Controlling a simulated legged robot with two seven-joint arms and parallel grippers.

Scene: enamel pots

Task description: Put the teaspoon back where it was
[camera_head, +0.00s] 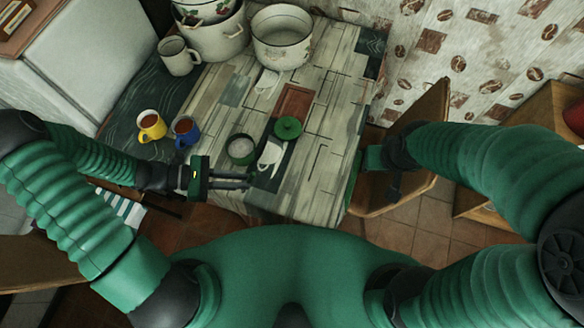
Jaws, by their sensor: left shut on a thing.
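My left gripper (246,181) is at the near edge of the table, just below the small green pot. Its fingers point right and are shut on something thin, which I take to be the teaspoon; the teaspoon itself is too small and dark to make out. The small green pot (241,150) stands open with white contents. Its green lid (288,128) lies to its upper right. A yellow mug (151,127) and a blue mug (185,130), both with brown drink, stand left of the pot. My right gripper (372,160) is at the table's right edge, its jaws unclear.
The table (325,130) has a patterned wood-look top with pale printed shapes. A wooden chair (425,115) is close on the right.

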